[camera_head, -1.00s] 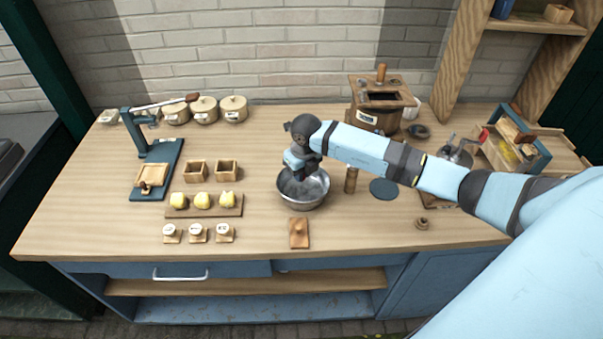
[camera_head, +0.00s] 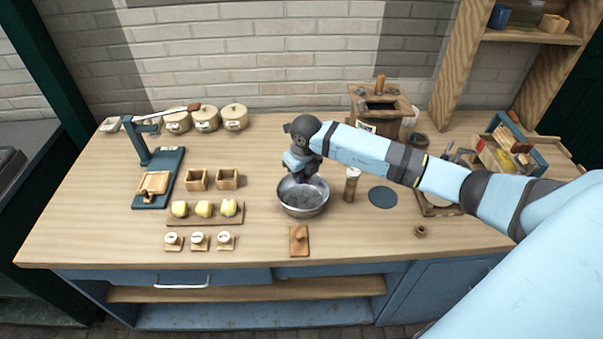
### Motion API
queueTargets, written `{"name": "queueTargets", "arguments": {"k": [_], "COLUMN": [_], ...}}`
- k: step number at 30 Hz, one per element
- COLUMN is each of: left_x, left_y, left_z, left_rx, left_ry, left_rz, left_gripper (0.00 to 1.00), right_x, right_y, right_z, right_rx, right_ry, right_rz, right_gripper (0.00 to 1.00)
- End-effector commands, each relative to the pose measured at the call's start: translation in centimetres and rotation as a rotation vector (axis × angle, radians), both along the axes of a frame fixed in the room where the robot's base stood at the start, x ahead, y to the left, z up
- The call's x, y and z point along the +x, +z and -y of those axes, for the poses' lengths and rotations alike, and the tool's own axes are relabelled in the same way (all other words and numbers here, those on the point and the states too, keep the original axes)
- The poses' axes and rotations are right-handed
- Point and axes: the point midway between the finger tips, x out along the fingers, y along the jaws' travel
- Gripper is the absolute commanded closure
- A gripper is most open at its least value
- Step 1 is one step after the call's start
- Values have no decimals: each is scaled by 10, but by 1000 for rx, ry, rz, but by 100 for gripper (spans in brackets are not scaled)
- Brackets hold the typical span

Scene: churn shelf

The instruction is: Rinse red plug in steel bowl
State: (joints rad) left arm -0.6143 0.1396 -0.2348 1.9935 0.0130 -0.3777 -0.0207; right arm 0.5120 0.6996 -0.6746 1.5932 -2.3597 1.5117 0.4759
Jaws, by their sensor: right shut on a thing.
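The steel bowl (camera_head: 304,208) stands on the wooden table, with a greyish surface showing inside it. My right gripper (camera_head: 300,180) is over the bowl's back part, pointing down, its tips at about the rim. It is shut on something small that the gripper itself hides. I cannot make out the red plug anywhere. My left gripper is not in view.
A small jar (camera_head: 351,186) stands just right of the bowl, beside a dark round mat (camera_head: 382,197). A wooden churn box (camera_head: 381,108) is behind. A board with yellow lumps (camera_head: 205,219) is left, a small wooden paddle (camera_head: 299,241) in front.

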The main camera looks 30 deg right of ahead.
Motion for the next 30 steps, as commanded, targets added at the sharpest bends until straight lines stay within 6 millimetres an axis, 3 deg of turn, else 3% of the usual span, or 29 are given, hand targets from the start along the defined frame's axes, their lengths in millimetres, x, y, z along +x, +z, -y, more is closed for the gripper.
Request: {"name": "queueTargets", "arguments": {"k": [10, 22, 30], "left_x": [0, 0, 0], "left_y": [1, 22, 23], "left_z": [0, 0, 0], "left_rx": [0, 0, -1], "left_ry": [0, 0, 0], "left_rz": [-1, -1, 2], "left_gripper": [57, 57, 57], "right_x": [0, 0, 0], "right_y": [2, 38, 40], "right_z": [0, 0, 0], "right_rx": [0, 0, 0], "right_ry": [0, 1, 0], "right_rz": [0, 1, 0], "right_gripper": [100, 100, 100]}}
